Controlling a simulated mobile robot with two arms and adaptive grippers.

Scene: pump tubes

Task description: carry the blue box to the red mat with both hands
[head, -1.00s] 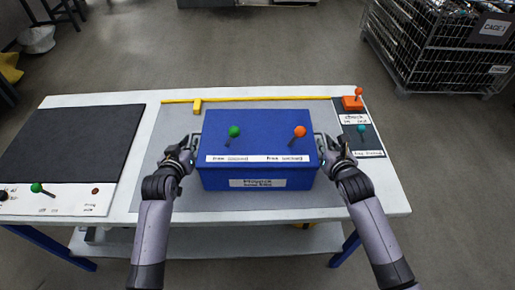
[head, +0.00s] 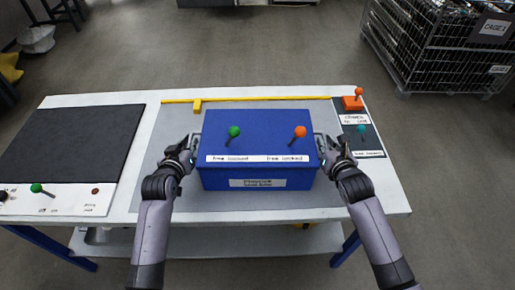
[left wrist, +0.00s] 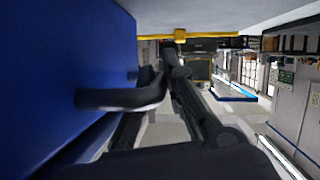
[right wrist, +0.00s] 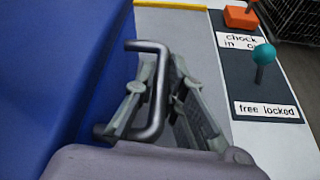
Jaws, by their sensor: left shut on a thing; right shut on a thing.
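The blue box (head: 258,180) is on the grey mat (head: 150,205) at the middle of the white table; I cannot tell whether it is slightly raised. A green-knobbed lever (head: 234,132) and an orange-knobbed lever (head: 299,132) stand on its top. My left gripper (head: 190,150) is shut on the handle at the box's left side; the left wrist view shows a dark handle (left wrist: 120,98) beside the blue wall. My right gripper (head: 324,150) is shut on the right handle, a metal bar (right wrist: 158,95) in the right wrist view. No red mat shows in these views.
A dark mat (head: 70,140) covers the table's left part, with a green-knobbed lever (head: 38,188) in front. A yellow strip (head: 250,99) runs behind the box. A teal-knobbed lever (head: 362,130) and an orange block (head: 352,103) are at right. A wire cage (head: 430,50) stands beyond.

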